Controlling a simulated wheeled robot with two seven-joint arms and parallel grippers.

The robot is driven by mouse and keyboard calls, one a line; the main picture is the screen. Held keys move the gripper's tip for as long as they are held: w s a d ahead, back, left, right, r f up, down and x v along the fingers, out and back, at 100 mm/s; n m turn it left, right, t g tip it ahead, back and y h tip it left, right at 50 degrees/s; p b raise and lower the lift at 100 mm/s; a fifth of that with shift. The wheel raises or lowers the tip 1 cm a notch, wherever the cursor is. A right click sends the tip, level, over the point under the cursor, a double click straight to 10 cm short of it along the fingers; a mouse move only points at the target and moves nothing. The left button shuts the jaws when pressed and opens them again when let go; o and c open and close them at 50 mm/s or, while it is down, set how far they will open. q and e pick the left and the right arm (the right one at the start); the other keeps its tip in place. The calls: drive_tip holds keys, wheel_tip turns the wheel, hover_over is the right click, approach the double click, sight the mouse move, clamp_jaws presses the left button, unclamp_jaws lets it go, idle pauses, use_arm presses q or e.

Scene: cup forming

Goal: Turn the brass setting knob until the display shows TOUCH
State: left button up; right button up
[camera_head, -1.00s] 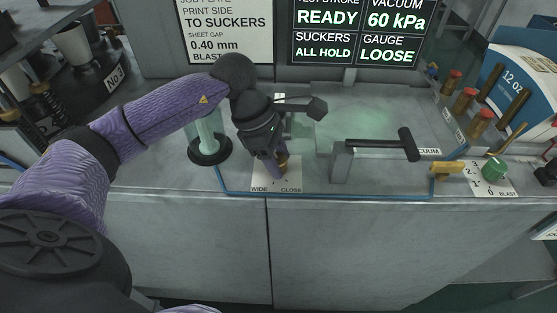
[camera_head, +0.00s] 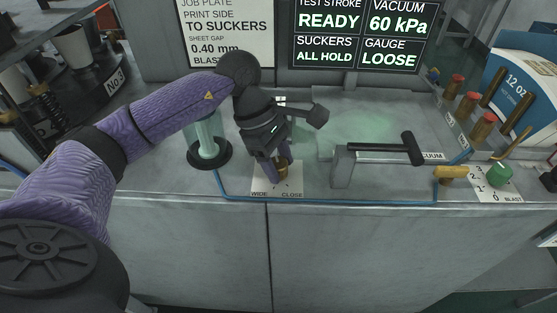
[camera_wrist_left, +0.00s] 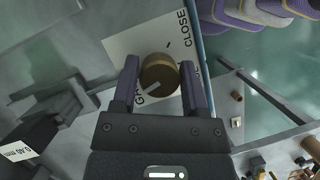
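The brass setting knob (camera_head: 283,172) stands on a white plate marked WIDE and CLOSE (camera_head: 262,187) on the bench top. In the left wrist view the knob (camera_wrist_left: 160,76) sits between the two fingers of my left gripper (camera_wrist_left: 160,85), with a finger against each side and a pale pointer line on its top. My left gripper (camera_head: 276,170) comes down from above in the head view and hides part of the knob. The display (camera_head: 363,35) reads READY, 60 kPa, ALL HOLD and, under GAUGE, LOOSE. My right gripper is not in view.
A glass cylinder on a black base (camera_head: 209,153) stands close left of my left gripper. A black T-shaped handle (camera_head: 390,147) is to the right. The bench front edge is near.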

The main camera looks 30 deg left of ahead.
use_arm(q)
drive_tip(key=o, duration=0.3)
drive_tip(key=shift+o, duration=0.2)
drive_tip(key=shift+r, duration=0.1)
drive_tip(key=p+v, duration=0.1)
drive_tip(key=v, duration=0.8)
drive_tip(key=shift+r+p, duration=0.3)
drive_tip(key=shift+p, duration=0.1)
drive_tip(key=shift+a, duration=0.15)
